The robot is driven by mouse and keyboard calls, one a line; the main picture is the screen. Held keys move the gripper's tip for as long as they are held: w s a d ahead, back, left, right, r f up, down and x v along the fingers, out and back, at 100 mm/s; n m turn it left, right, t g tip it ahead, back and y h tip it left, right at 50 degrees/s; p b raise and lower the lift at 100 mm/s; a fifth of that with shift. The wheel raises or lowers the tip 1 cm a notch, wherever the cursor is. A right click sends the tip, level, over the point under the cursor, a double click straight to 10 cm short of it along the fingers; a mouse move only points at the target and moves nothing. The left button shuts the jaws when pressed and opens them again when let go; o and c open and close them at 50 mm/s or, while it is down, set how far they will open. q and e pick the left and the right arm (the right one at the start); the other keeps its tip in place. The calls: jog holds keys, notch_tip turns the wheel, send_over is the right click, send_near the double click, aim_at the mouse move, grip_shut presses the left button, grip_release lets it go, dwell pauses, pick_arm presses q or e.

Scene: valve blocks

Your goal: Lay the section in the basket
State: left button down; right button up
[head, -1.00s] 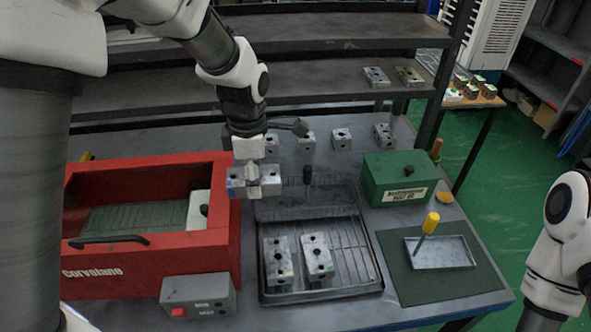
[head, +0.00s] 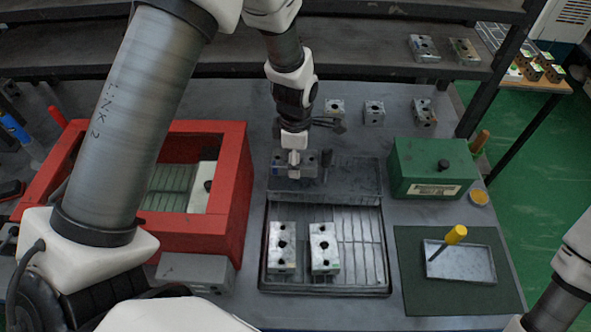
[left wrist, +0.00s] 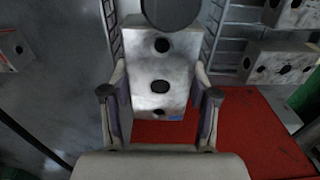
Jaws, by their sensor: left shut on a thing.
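My left gripper (head: 295,172) is shut on a grey metal valve section (head: 279,165) with dark round holes. It holds the section behind the basket, over the left part of a dark upright or tilted panel at its back. In the left wrist view, the section (left wrist: 160,75) sits between both fingers (left wrist: 160,105), with a small blue mark at its lower end. The dark wire basket (head: 325,291) holds two similar sections standing side by side, a left one (head: 282,247) and a right one (head: 324,248). The basket's right side is free. My right gripper is out of view.
A red open-topped machine (head: 240,210) stands left of the basket, with a grey switch box (head: 195,272) in front. A green box (head: 433,168) and a tray with a yellow-handled tool (head: 460,262) are at the right. Several blocks (head: 374,112) stand behind.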

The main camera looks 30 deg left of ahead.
aim_at(295, 181)
pick_arm(q)
jog(key=shift+s+f, duration=0.2)
jog(key=shift+f, duration=0.55)
jog(key=f, duration=0.4)
jog(key=shift+w+p, duration=0.2)
jog(key=shift+p, duration=0.2)
jog(key=shift+s, duration=0.1)
jog(key=shift+f, duration=0.1)
jog(key=c, duration=0.6)
grip_release()
jog(key=shift+f, duration=0.1)
jog(key=shift+r, duration=0.2)
notch_tip(295, 181, up, 12)
jog(key=shift+r+b, duration=0.1)
jog(key=shift+b, duration=0.9)
